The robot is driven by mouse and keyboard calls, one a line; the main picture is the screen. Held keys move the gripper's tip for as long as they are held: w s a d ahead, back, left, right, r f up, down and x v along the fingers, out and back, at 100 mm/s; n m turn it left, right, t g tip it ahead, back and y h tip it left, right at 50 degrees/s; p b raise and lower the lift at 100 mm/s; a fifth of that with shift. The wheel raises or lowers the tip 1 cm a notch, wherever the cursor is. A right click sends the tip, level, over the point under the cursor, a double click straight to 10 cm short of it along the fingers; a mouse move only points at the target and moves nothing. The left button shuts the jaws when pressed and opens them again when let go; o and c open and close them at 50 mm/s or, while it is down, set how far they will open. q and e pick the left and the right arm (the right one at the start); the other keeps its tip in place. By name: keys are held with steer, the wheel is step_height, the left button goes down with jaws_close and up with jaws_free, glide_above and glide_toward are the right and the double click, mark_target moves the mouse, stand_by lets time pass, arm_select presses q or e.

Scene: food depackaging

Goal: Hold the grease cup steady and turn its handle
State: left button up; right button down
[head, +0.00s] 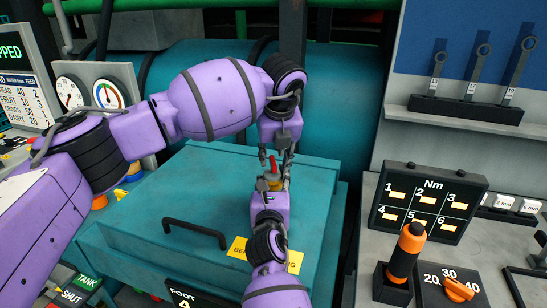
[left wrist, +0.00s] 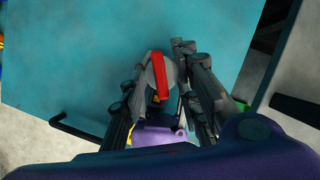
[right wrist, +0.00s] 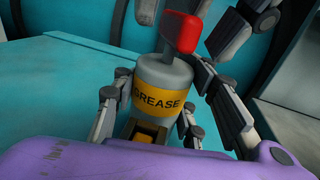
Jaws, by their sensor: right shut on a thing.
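The grease cup (right wrist: 162,78) is a grey cylinder with a yellow band reading "GREASE", and it stands upright above the teal lid. Its red handle (right wrist: 183,33) sticks up from the top and also shows in the left wrist view (left wrist: 161,75). My right gripper (head: 268,182) is shut on the cup body, with a finger on each side. My left gripper (head: 275,157) points down from above, open, with its fingers on either side of the red handle. Gaps show beside the handle in the left wrist view. The cup's base is hidden by my right gripper.
The teal lid (head: 160,215) has a black bar handle (head: 195,232) at its left. At right, an orange-handled tool (head: 406,252) stands in a holder beside a numbered Nm panel (head: 428,203) and an orange dial (head: 458,289). Wrenches (head: 517,68) stand on the shelf behind.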

arm_select(q)
steer(key=shift+w+f, duration=0.1)
steer(key=shift+f, duration=0.2)
jaws_close()
steer(key=shift+r, duration=0.15)
stand_by(1.6)
jaws_free()
steer(key=v, duration=1.2)
